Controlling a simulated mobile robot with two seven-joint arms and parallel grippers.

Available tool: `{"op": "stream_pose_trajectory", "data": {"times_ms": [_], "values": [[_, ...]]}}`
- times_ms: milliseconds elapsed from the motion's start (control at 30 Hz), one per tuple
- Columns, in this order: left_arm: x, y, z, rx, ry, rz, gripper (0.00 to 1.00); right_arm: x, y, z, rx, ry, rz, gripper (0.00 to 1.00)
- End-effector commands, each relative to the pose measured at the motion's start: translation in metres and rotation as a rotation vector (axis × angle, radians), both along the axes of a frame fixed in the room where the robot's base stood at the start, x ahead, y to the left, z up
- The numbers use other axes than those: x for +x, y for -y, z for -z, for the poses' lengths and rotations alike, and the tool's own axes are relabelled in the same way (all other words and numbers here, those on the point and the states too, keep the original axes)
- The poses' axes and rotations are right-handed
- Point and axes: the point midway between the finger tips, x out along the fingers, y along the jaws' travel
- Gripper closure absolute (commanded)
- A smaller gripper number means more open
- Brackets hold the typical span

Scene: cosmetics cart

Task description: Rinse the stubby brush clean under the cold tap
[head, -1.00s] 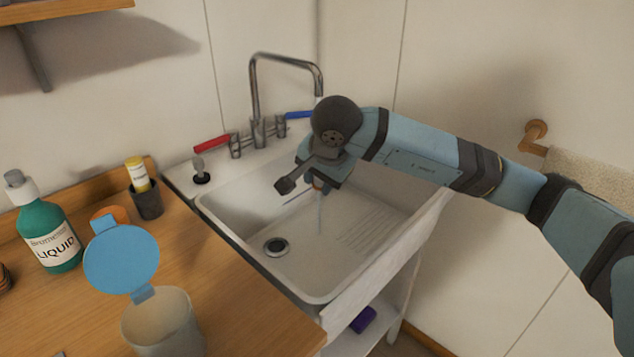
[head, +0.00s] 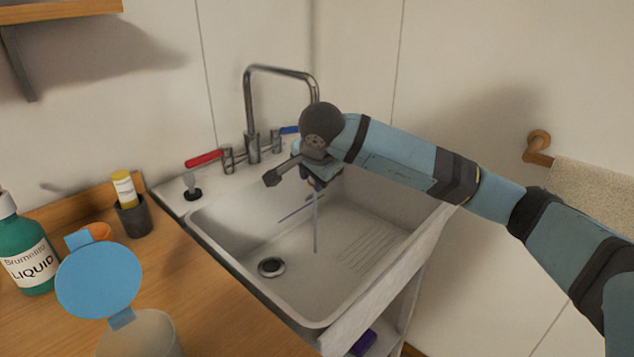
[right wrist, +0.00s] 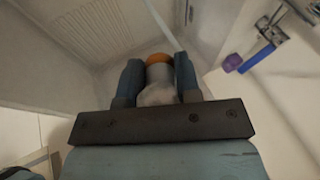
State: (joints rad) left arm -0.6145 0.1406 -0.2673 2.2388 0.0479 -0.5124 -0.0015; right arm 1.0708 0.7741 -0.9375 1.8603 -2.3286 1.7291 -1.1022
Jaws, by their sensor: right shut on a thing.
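My right gripper (head: 318,183) is over the sink basin (head: 350,262), below the tap spout (head: 316,88). In the right wrist view its fingers (right wrist: 158,78) are shut on the stubby brush (right wrist: 157,90), a pale grey-white piece with an orange end. In the head view the brush is mostly hidden by the gripper. A thin water stream (head: 316,225) shows below the gripper and falls into the basin. I cannot tell whether it strikes the brush. The blue cold handle (head: 290,130) is partly covered by my arm; the red handle (head: 203,158) is clear. My left gripper is out of view.
The counter at left holds a green liquid bottle (head: 28,262), a cup with an open blue lid (head: 98,280), and a dark cup with a yellow tube (head: 124,188). The drain (head: 271,267) is open to view. A towel (head: 590,195) hangs at right.

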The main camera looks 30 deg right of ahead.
Motion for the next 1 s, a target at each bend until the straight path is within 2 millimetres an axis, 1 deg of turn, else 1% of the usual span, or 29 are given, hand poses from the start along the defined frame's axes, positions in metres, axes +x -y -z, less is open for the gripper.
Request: {"op": "stream_pose_trajectory", "data": {"times_ms": [100, 400, 600, 800, 1000], "values": [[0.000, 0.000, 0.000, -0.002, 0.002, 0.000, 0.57, 0.012, 0.004, 0.003, 0.002, -0.001, 0.002, 0.92], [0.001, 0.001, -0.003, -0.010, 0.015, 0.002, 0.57, 0.039, 0.014, 0.009, 0.000, 0.000, 0.001, 0.92], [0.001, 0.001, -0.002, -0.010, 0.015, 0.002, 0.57, 0.056, 0.020, 0.012, 0.000, 0.000, 0.000, 0.92], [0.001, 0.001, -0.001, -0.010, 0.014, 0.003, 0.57, 0.067, 0.024, 0.014, 0.000, -0.001, 0.000, 0.92], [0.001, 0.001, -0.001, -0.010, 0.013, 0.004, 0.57, 0.070, 0.024, 0.015, 0.000, 0.000, -0.001, 0.92]]}}
